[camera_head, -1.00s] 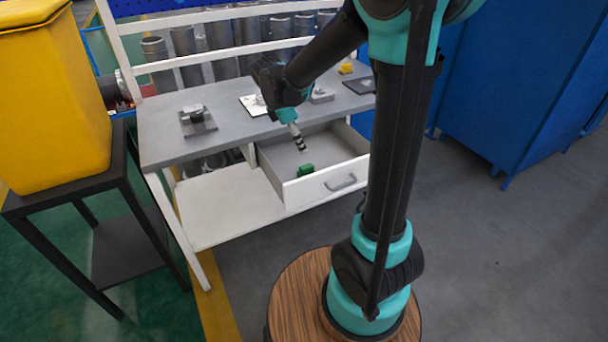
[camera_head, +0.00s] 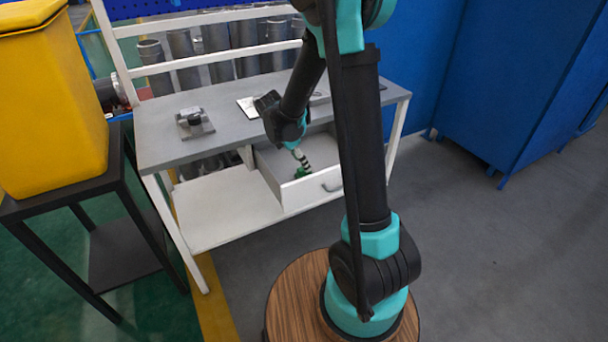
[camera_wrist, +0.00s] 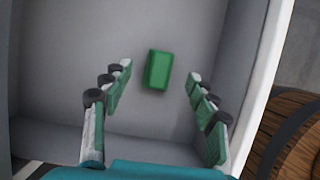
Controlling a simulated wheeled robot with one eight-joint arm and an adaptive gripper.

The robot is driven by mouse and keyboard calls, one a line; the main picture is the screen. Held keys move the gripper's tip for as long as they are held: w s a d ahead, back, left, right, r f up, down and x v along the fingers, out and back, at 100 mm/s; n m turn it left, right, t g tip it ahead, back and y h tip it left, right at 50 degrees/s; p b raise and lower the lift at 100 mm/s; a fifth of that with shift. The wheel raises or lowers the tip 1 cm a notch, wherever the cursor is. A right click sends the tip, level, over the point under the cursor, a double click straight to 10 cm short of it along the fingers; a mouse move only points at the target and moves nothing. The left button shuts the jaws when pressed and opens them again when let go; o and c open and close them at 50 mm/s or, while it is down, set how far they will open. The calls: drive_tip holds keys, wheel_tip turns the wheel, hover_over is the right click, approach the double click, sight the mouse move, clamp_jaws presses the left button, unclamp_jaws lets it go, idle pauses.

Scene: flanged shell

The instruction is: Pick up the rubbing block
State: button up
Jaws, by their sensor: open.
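The rubbing block appears to be the small green block (camera_wrist: 158,70), lying on the floor of the open drawer. In the head view the block (camera_head: 300,174) is mostly hidden by my gripper (camera_head: 304,168). In the wrist view my gripper (camera_wrist: 158,95) is open, with one finger on each side and the block between and a little beyond the fingertips. Neither finger touches the block there. The open drawer (camera_head: 290,197) is under the grey bench top, its white front facing me.
The drawer's walls (camera_wrist: 252,70) stand around the block. The grey bench top (camera_head: 165,145) carries a grey part on a plate (camera_head: 194,122) and a white sheet (camera_head: 247,106). A yellow bin (camera_head: 50,105) stands at left, blue cabinets (camera_head: 500,80) at right. The drawer floor around the block is clear.

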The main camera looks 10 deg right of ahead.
sight(304, 173)
drive_tip(key=shift+a+x, duration=0.2)
drive_tip(key=shift+x, duration=1.1)
drive_tip(key=shift+a+x, duration=0.2)
drive_tip(key=shift+x, duration=1.15)
drive_tip(key=shift+s+f, duration=0.15)
drive_tip(key=shift+c, duration=0.5)
drive_tip(key=c, duration=1.2)
